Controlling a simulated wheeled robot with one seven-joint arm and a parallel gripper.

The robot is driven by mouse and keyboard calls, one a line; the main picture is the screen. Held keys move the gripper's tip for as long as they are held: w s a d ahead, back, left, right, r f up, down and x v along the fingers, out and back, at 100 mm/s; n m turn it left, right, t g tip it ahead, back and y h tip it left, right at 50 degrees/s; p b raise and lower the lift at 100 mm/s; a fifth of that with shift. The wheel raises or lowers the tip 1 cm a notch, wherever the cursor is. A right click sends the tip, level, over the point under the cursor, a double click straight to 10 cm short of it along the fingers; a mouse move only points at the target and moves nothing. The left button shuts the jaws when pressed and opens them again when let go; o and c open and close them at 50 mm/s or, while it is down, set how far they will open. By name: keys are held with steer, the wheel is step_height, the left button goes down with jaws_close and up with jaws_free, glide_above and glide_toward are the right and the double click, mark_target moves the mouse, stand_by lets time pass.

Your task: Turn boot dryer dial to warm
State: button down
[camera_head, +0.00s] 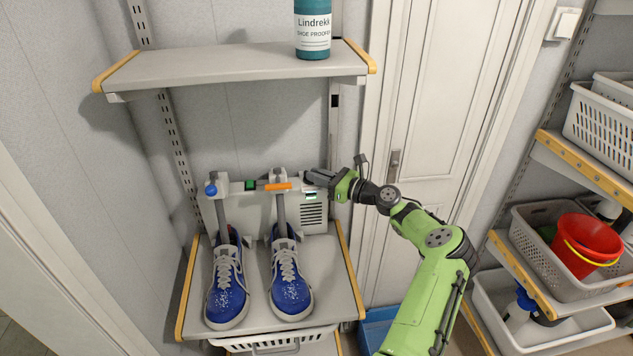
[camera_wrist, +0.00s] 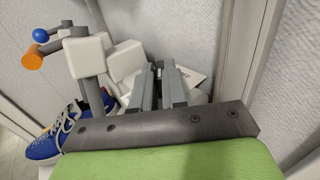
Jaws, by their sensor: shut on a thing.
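The white boot dryer (camera_head: 313,228) stands on the lower wall shelf, with a vent grille and a small lit display (camera_head: 313,195) on its right part. My gripper (camera_head: 318,180) reaches in from the right to the dryer's upper right, just above the display. Its fingers (camera_wrist: 160,78) are shut on the dial at the dryer's front. The fingers cover the dial, so its pointer and markings cannot be read. The wrist view also shows the white dryer body (camera_wrist: 124,60) beside the fingers.
Two blue shoes (camera_head: 227,290) (camera_head: 290,285) sit on the dryer's tubes. A blue knob (camera_head: 211,190), green switch (camera_head: 250,185) and orange handle (camera_head: 278,187) are left of my gripper. A shelf (camera_head: 220,68) with a teal bottle (camera_head: 312,30) hangs above. Baskets (camera_head: 535,245) stand right.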

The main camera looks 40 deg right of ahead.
steer(key=shift+w+d+f+n+g+y+b, duration=0.15)
steer(key=shift+n+g+y+b, duration=0.2)
steer(key=shift+n+y+b, duration=0.4)
steer(key=shift+d+r+n+g+y+b, duration=0.1)
steer(key=shift+n+g+y+b, duration=0.3)
steer(key=shift+y+b, duration=0.5)
steer(key=shift+n+g+y+b, duration=0.35)
steer(key=shift+n+y+b, duration=0.2)
steer(key=shift+y, duration=0.2)
steer(key=c, duration=1.2)
jaws_free()
steer(key=shift+w, duration=0.15)
steer(key=shift+o, duration=0.2)
